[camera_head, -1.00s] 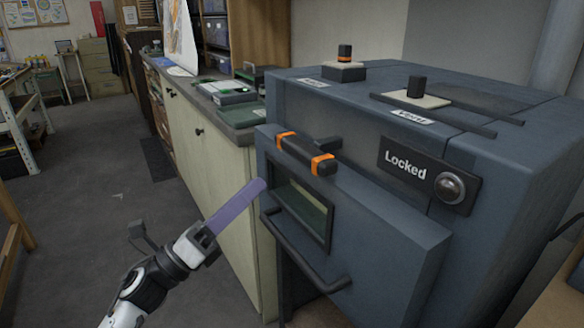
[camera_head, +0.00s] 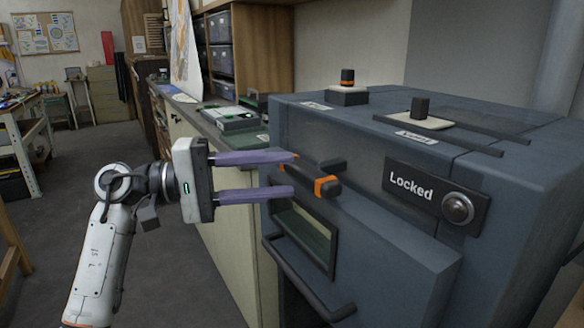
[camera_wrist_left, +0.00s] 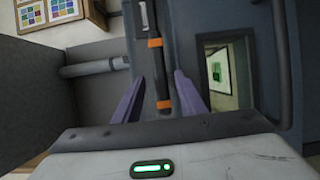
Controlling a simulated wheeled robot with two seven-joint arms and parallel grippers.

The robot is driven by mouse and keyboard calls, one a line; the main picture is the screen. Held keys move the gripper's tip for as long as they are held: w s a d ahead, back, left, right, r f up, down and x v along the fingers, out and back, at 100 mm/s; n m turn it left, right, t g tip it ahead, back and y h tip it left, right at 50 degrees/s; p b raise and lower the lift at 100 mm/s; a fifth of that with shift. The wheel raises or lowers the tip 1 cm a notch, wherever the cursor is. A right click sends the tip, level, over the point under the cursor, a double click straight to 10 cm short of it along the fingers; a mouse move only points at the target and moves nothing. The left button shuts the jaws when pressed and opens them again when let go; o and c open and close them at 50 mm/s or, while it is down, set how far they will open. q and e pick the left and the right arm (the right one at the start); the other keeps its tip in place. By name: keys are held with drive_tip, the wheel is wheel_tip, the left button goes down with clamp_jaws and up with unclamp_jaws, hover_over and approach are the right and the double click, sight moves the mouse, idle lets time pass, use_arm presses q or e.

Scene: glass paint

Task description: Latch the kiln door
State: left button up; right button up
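The kiln (camera_head: 470,120) is a blue-grey box at the right. Its door (camera_head: 390,262) has a small window (camera_head: 304,236) and a long dark pull bar (camera_head: 310,290) below it. Near the door's top edge is a black latch handle with orange bands (camera_head: 327,186), also seen in the left wrist view (camera_wrist_left: 158,72). My left gripper (camera_head: 294,174) is open, its purple fingers at the handle. In the wrist view the handle lies between the fingers (camera_wrist_left: 158,98), with gaps on both sides. Part of the handle is hidden behind the upper finger. My right gripper is out of view.
A plate reading "Locked" (camera_head: 411,187) with a round knob (camera_head: 457,209) is on the kiln front. Two small knobs on pale bases (camera_head: 427,122) (camera_head: 348,96) are on top. A counter (camera_head: 225,128) stands behind.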

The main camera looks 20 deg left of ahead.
sight(296, 175)
use_arm(q)
drive_tip(key=shift+x, duration=1.6)
drive_tip(key=shift+c, duration=0.5)
clamp_jaws()
